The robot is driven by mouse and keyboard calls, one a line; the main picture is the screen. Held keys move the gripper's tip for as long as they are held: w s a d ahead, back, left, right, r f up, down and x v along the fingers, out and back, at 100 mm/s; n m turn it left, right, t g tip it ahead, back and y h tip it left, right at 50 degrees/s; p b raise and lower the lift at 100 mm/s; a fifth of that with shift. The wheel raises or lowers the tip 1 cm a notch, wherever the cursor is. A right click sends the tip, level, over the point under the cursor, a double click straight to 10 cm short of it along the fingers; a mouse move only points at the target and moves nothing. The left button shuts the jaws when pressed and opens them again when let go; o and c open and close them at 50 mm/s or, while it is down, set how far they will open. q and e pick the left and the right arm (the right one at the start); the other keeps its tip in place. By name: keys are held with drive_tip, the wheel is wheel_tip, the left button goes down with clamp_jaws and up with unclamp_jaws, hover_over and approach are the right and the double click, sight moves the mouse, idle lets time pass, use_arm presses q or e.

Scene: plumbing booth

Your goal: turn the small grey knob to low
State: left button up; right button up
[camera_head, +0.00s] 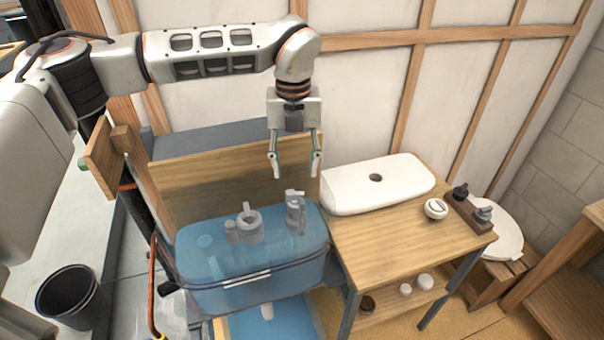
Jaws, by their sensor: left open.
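My left gripper (295,170) points down with its fingers apart and nothing between them. It hangs in front of the wooden backboard, above the far right part of the blue see-through tank (200,289). A small grey knob-like piece (483,214) sits on a dark wooden block (470,212) at the right end of the wooden table. A black knob-like piece (460,193) is on the same block. My left gripper is well to the left of both and apart from them. The grey piece's setting is too small to read. My right gripper does not show.
A white tank lid-like box (385,190) with a round hole and a round white dial (435,209) stand on the wooden table (400,243). Grey fittings (249,224) sit in the blue tank. A black bucket (68,296) is at the lower left.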

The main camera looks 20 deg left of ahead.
sight(295, 192)
use_arm(q)
drive_tip(key=shift+w+a+f, duration=0.1)
drive_tip(key=shift+w+f, duration=0.1)
drive_tip(key=shift+w, duration=0.1)
drive_tip(key=shift+f, duration=0.35)
drive_tip(key=shift+s+f+p, duration=0.15)
drive_tip(key=shift+s+f, duration=0.1)
drive_tip(key=shift+f, duration=0.35)
drive_tip(key=shift+s+f+p, duration=0.15)
drive_tip(key=shift+s+f, duration=0.05)
drive_tip(key=shift+f, duration=0.35)
wheel_tip(295, 192, down, 4)
drive_tip(key=shift+w+r, duration=0.15)
drive_tip(key=shift+r, duration=0.1)
drive_tip(key=shift+f, duration=0.4)
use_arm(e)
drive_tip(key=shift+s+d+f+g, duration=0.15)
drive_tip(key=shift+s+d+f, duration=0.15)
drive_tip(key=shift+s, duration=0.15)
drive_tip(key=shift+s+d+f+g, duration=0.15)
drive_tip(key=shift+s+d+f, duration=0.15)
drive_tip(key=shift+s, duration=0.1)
use_arm(q)
drive_tip(key=c, duration=1.1)
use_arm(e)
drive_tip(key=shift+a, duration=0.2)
